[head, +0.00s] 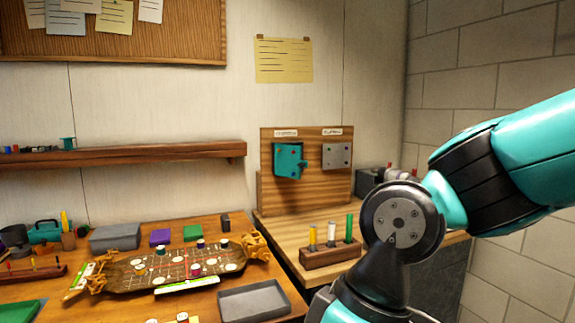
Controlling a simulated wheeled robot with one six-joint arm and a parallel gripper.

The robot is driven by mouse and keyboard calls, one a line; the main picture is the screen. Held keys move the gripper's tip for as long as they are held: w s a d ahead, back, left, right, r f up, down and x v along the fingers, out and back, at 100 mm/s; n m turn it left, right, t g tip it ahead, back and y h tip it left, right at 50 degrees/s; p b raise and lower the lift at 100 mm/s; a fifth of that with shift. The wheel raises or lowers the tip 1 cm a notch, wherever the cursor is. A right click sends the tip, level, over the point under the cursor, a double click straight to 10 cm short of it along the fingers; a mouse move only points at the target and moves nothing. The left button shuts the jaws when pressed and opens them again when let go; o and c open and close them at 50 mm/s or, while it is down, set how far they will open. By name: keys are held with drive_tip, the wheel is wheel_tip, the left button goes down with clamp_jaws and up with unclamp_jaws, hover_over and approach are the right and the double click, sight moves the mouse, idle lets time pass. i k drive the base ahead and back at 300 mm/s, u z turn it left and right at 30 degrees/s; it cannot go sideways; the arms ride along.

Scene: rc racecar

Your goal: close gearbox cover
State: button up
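A wooden upright board (264,200) stands at the back of the right bench. A teal part (289,160) with dark screw dots, likely the gearbox cover, is mounted on its left half and looks angled out from the board. A small knob or latch sticks out at its right edge. A flat grey plate (336,156) with dark holes is fixed on the right half. Small labels sit above both, too small to read surely. My arm comes in from the right, and its joints stand right of the board. I cannot make out my gripper's fingers.
A wooden block (331,256) with yellow, white and green upright pieces stands before the board. A dark grey box (370,181) is right of it, partly behind my arm.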

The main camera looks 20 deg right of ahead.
sight(286, 163)
drive_tip(key=z, duration=0.4)
drive_tip(key=i, duration=1.15)
drive_tip(key=u, duration=0.4)
